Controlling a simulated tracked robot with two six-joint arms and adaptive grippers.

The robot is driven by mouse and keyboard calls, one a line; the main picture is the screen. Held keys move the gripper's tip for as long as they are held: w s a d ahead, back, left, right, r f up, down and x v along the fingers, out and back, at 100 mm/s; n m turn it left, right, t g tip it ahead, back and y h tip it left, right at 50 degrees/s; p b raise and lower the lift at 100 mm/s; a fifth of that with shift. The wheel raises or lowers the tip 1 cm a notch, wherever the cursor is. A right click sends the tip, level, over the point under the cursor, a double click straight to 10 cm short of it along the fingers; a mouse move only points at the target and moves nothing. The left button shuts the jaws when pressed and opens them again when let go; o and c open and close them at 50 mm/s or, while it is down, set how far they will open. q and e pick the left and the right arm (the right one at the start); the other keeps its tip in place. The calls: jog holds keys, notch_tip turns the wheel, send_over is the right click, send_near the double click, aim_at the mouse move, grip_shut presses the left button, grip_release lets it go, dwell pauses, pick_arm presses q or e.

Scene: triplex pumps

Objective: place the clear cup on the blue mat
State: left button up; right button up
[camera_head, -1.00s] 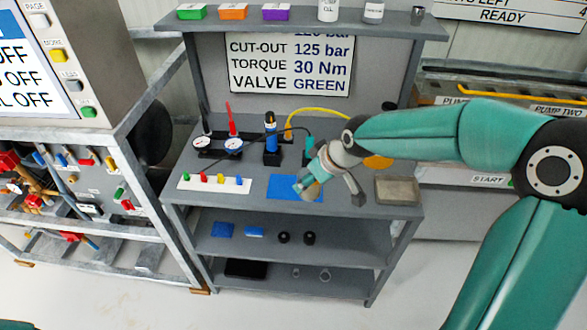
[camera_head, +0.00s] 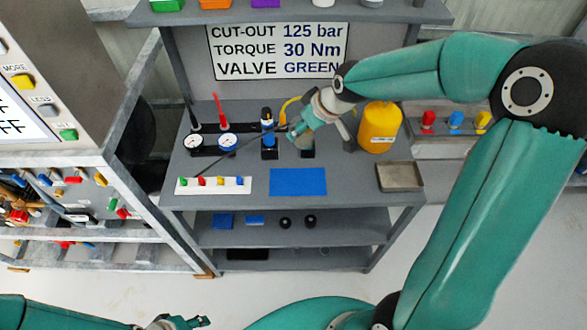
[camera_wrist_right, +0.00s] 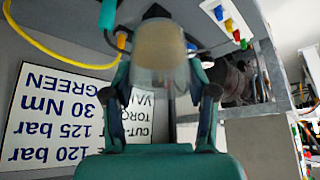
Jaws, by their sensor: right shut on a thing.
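The blue mat (camera_head: 298,182) lies flat and bare on the grey bench top, in the middle front. My right gripper (camera_head: 302,134) is above the bench, behind the mat in the head view. In the right wrist view it is shut on the clear cup (camera_wrist_right: 158,50), a see-through vessel with a yellowish look, held between the two dark fingers. In the head view the cup is small and hard to make out at the gripper. My left gripper (camera_head: 185,323) shows at the bottom edge, low and away from the bench; its jaw state is unclear.
A white strip with coloured pegs (camera_head: 213,185) lies left of the mat and a grey tray (camera_head: 400,177) right of it. Gauges (camera_head: 228,141), a blue-topped device (camera_head: 268,125) and a yellow container (camera_head: 379,128) stand behind.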

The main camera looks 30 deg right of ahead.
jog(key=f+b, duration=0.1)
jog(key=f, duration=0.5)
jog(key=f+b, duration=0.2)
jog(key=f, duration=0.4)
jog(key=f+b, duration=0.1)
jog(key=f, duration=0.5)
jog(key=shift+w+a+f+b, duration=0.3)
jog(key=shift+a+f+b, duration=0.05)
jog(key=shift+r, duration=0.1)
jog(key=o, duration=1.3)
